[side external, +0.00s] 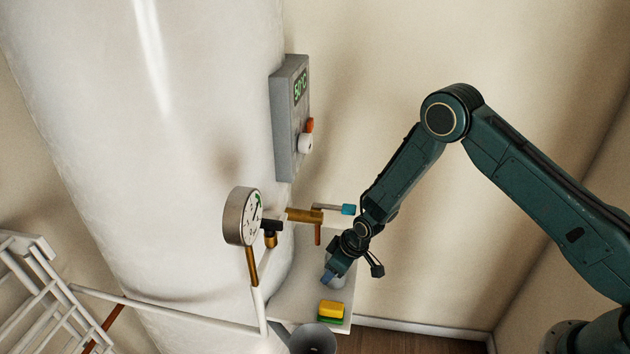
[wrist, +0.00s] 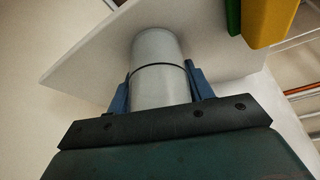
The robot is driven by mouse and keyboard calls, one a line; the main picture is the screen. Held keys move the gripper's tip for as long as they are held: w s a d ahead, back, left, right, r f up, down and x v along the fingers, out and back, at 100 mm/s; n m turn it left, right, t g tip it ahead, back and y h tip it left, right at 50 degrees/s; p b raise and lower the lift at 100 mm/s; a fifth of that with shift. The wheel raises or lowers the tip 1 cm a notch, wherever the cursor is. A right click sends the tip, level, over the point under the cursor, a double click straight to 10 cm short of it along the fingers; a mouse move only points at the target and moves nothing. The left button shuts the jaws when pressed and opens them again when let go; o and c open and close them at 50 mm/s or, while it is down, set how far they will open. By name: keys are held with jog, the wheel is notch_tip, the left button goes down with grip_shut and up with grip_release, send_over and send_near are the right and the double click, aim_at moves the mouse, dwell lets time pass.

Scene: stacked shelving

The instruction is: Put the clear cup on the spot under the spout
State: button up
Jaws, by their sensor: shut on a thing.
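The clear cup (wrist: 157,48) is a pale, see-through cylinder. In the wrist view it stands between the two blue fingers of my gripper (wrist: 158,82), which is shut on its sides. In the side view my gripper (side external: 332,276) and the cup (side external: 338,283) are low over the white shelf (side external: 290,298), the cup partly hidden by the fingers. I cannot tell whether its base touches the shelf. The brass spout (side external: 318,235) points down from the tap, above and to the left of my gripper. I cannot make out a marked spot under it.
A yellow and green sponge (side external: 331,309) lies on the shelf in front of the cup. A dark round container (side external: 312,339) is at the shelf's front edge. The blue tap handle (side external: 347,209) is close to my wrist. A gauge (side external: 243,216) and the white tank (side external: 170,160) are left.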

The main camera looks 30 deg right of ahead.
jog(key=o, duration=1)
jog(key=shift+r, duration=0.1)
jog(key=shift+v, duration=0.8)
jog(key=shift+s+d+r, duration=0.3)
jog(key=shift+s+r, duration=0.2)
jog(key=shift+r, duration=0.15)
jog(key=s+d, duration=0.1)
jog(key=s, duration=0.2)
jog(key=s+d, duration=0.2)
jog(key=s, duration=0.1)
jog(key=s+d, duration=0.2)
jog(key=s, duration=0.2)
jog(key=shift+s, duration=0.1)
